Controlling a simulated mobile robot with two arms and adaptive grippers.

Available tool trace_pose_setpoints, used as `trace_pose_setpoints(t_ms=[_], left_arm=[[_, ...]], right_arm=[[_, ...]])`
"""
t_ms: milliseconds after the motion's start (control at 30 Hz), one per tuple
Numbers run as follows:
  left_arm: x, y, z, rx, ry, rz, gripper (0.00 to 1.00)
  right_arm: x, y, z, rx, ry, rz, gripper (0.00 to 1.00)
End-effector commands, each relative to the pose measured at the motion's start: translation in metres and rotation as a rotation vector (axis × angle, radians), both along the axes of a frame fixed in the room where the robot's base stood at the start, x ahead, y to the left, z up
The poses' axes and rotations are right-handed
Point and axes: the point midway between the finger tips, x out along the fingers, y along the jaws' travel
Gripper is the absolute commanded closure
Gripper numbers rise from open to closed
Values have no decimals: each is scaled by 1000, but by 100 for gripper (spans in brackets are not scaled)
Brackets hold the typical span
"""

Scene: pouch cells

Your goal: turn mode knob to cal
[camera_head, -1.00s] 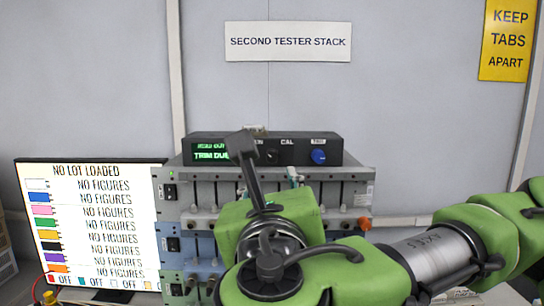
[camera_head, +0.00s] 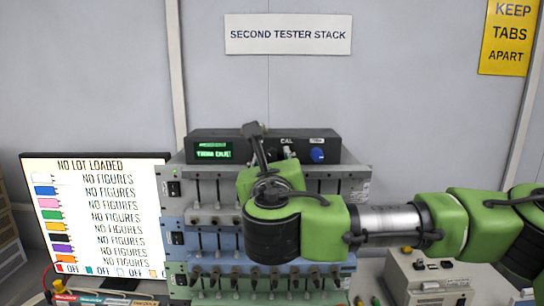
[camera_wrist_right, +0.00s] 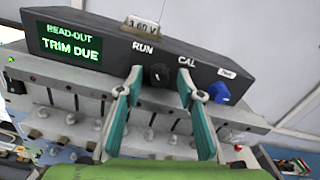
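The mode knob (camera_wrist_right: 158,76) is a small black knob on the front of a black box (camera_wrist_right: 85,22), between the labels RUN and CAL in the right wrist view. Which label its pointer faces is not clear. My right gripper (camera_wrist_right: 160,84) is open, with one teal finger on each side of the knob and gaps visible between. In the head view, my right arm covers much of the box front, and the knob is hard to make out behind it. The box's green read-out (camera_wrist_right: 70,40) says TRIM DUE. My left gripper is not in view.
A blue knob (camera_wrist_right: 219,92) sits just right of the right finger. A 3.60 V tag (camera_wrist_right: 145,24) stands on the box. Below is the tester rack (camera_head: 176,210) with several plugs and cables. A monitor (camera_head: 95,215) stands left, and a beige unit (camera_head: 430,280) right.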

Motion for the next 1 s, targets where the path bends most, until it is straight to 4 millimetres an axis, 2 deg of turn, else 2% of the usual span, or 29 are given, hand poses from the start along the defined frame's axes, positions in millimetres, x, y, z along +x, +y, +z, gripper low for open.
trace_pose_setpoints(t_ms=[167, 200, 300, 333, 567, 800, 1000], left_arm=[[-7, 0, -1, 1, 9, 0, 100], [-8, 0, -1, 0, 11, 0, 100], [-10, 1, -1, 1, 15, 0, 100], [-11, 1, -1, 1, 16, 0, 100], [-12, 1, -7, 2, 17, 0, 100], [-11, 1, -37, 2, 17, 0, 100], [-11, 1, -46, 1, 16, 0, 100]], right_arm=[[0, 0, 0, 0, 0, 0, 66], [0, 0, 0, 0, 0, 0, 71], [0, 0, 0, 0, 0, 0, 97], [0, 0, 0, 0, 0, 0, 100], [0, 1, -4, 36, 1, 1, 100], [0, 1, -8, 313, 3, 1, 100], [-1, 1, -3, 480, 1, 2, 100]])
